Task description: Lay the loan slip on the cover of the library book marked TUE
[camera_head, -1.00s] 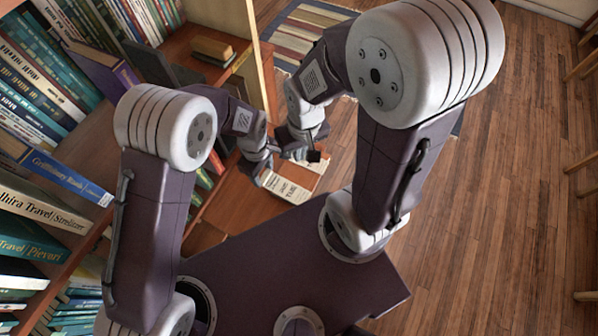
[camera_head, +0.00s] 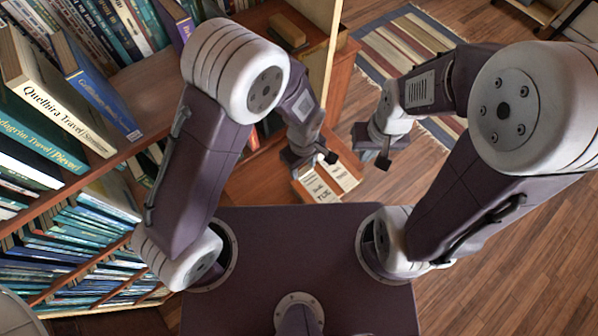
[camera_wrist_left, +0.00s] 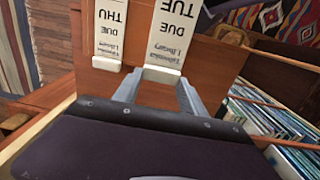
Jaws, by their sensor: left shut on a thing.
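Two white strips lie side by side on a red-brown surface beyond my base. The strip marked TUE (camera_head: 318,190) is the nearer, left one; the strip marked THU (camera_head: 342,176) is to its right. In the left wrist view, DUE TUE (camera_wrist_left: 172,35) lies straight ahead and DUE THU (camera_wrist_left: 108,30) to its left. The book edges are hard to make out. My left gripper (camera_head: 312,168) is above the TUE strip, its fingers shut on the loan slip, which I cannot clearly separate from the white behind. My right gripper (camera_head: 372,145) is apart to the right; its fingers are unclear.
A bookcase with packed shelves (camera_head: 75,150) stands close on the left. A blue book (camera_head: 100,95) and a white-spined book (camera_head: 62,105) jut out at its edge. A striped rug (camera_head: 405,45) lies beyond. Wooden floor (camera_head: 490,270) on the right is clear.

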